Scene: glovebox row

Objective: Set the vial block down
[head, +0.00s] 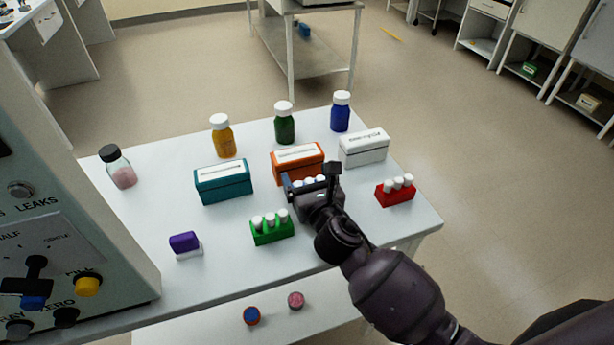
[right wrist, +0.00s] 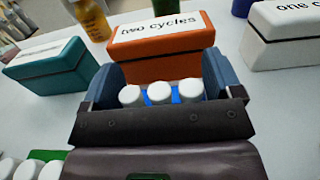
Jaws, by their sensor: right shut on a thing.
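My right gripper (head: 306,186) is shut on the blue vial block (right wrist: 176,97), which carries three white-capped vials in a row. The fingers of my right gripper (right wrist: 160,80) are on either side of the block in the right wrist view. The gripper and block are just in front of the orange box labelled "two cycles" (right wrist: 159,55), which stands at the middle of the white table (head: 220,235). The block's lower part is hidden, so I cannot tell whether it touches the table. My left gripper is not in view.
A teal box (head: 223,185) stands left of the orange box and a white box (head: 364,149) right of it. A green vial block (head: 271,230) is nearer; a red one (head: 395,193) is at right. Bottles line the back. A purple-topped item (head: 185,244) is front left.

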